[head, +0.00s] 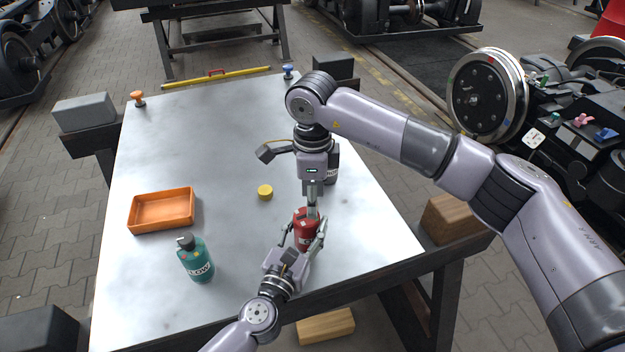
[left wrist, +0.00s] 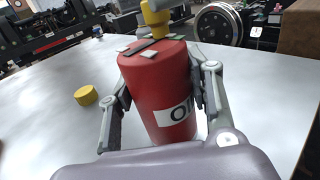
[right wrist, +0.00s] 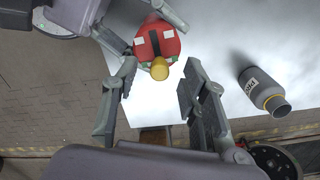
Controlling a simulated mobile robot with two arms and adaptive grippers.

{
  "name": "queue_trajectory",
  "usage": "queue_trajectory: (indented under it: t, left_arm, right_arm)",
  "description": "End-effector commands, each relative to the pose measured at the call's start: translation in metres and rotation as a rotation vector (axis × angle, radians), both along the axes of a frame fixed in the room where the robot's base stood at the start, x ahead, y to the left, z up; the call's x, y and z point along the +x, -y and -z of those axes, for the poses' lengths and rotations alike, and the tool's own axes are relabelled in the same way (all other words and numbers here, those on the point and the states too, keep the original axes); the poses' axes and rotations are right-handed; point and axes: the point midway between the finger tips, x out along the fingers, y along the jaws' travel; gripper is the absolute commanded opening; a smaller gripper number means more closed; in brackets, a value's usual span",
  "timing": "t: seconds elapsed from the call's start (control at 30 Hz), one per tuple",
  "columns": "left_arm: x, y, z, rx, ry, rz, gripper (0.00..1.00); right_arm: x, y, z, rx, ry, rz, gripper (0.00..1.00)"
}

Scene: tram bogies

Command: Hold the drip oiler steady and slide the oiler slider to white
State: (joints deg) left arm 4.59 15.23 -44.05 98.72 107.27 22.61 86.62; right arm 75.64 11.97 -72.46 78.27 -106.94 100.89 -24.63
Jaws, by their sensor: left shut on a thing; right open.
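The drip oiler is a red can (head: 305,231) standing near the table's front edge, with part of its label showing in the left wrist view (left wrist: 163,80). My left gripper (head: 304,240) is shut around its sides. The oiler slider is a yellow knob (right wrist: 160,69) at one end of a dark slot on the can's top, with whitish patches beside the slot. The knob also shows in the left wrist view (left wrist: 155,16). My right gripper (right wrist: 159,80) is open above the can, its fingers either side of the knob and apart from it. I cannot tell which end is white.
A yellow disc (head: 265,192) lies behind the can. A teal bottle (head: 196,260) and an orange tray (head: 162,211) stand to the left. A grey bottle (right wrist: 262,90) stands close to my right gripper. The table's (head: 235,120) far half is mostly clear.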

Motion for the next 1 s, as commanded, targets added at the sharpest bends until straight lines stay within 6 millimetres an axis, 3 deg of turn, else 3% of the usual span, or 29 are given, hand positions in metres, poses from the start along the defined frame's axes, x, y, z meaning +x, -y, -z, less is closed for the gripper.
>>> queue_trajectory:
  t: [0.4, 1.0]
  left_arm:
    - [0.0001, -0.0002, 0.0003, 0.0, 0.0, 0.0, 0.15]
    - [0.0, -0.0003, 0.0003, 0.0, 0.0, 0.0, 0.15]
  right_arm:
    - [0.0002, 0.0003, 0.0095, 0.0, 0.001, 0.0, 0.4]
    - [0.0002, 0.0002, 0.009, 0.0, 0.001, 0.0, 0.01]
